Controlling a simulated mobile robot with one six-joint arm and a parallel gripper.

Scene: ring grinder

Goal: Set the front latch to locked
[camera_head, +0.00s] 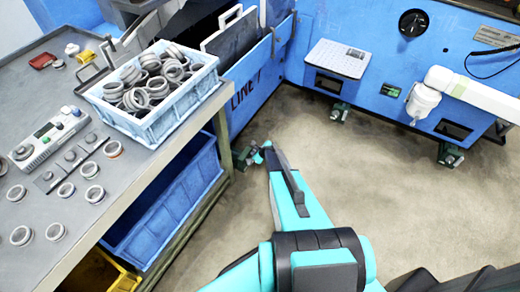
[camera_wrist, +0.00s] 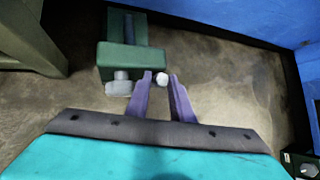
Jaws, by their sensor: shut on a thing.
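A green block-shaped fitting (camera_wrist: 130,62) with a pale grey bolt or pin stands near the floor in the wrist view. It also shows at the machine's lower corner in the head view (camera_head: 245,158); I take it for the front latch, but its set position cannot be told. My gripper (camera_wrist: 161,82) has two purple fingers just right of the fitting. They are shut on a small white round knob (camera_wrist: 162,78). Whether the knob joins the green fitting is unclear. In the head view my gripper (camera_head: 262,152) reaches down to the fitting, and its fingertips are hard to make out.
A grey table (camera_head: 25,255) with loose rings and a light blue crate (camera_head: 150,125) of rings stands at left. A blue bin (camera_head: 165,215) sits below. Blue machine walls (camera_head: 370,50) rise behind. Bare floor (camera_head: 330,165) lies right of my arm.

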